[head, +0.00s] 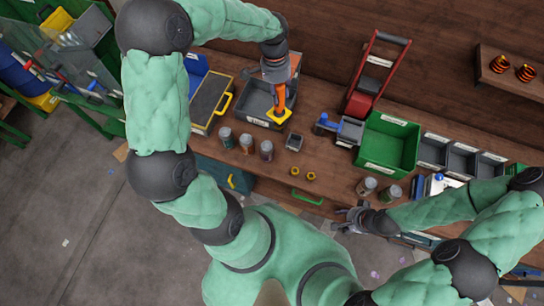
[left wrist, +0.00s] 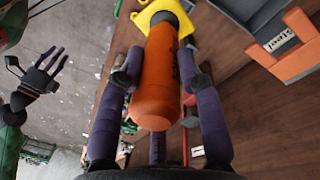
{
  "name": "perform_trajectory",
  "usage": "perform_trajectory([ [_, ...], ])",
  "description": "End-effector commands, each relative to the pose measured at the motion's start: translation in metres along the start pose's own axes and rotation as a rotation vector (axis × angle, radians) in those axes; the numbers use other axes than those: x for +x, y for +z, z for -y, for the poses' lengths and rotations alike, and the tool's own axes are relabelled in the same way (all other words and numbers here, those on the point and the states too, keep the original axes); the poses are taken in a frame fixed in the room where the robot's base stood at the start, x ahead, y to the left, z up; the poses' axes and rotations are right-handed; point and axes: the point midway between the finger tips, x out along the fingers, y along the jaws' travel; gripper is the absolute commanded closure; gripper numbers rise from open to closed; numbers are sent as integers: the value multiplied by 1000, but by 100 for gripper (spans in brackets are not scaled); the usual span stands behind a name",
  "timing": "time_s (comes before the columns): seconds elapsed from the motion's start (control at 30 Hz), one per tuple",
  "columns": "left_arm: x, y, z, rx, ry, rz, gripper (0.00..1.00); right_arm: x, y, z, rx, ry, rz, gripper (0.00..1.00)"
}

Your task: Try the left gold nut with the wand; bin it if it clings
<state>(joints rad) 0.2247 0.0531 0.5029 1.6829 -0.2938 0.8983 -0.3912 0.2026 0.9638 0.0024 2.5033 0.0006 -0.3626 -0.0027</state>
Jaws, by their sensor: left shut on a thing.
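Two gold nuts lie side by side near the table's front edge in the head view: the left gold nut (head: 295,171) and the right gold nut (head: 311,176). My left gripper (head: 279,84) is shut on the orange wand (head: 280,97), which points toward the front of the table. The wand's yellow head (head: 279,115) is over the front of a grey tray, apart from the nuts. The left wrist view shows the wand's orange handle (left wrist: 156,75) between my fingers. My right gripper (head: 350,218) is empty at the front edge, its fingers spread.
A green bin (head: 412,153) stands right of the middle, beside several grey bins (head: 463,160). The grey tray (head: 250,105) is under the wand. Jars (head: 246,143) and a small grey box (head: 294,142) stand between tray and nuts. A red-framed device (head: 367,84) stands behind.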

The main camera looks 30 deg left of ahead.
Motion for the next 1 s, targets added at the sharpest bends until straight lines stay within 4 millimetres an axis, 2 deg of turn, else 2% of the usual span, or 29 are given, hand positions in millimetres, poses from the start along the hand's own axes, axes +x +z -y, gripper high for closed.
perform_trajectory([
  [1.0,-11,-43,86,-2,-2,-3,100,-10,0,3,0,0,0,60],
])
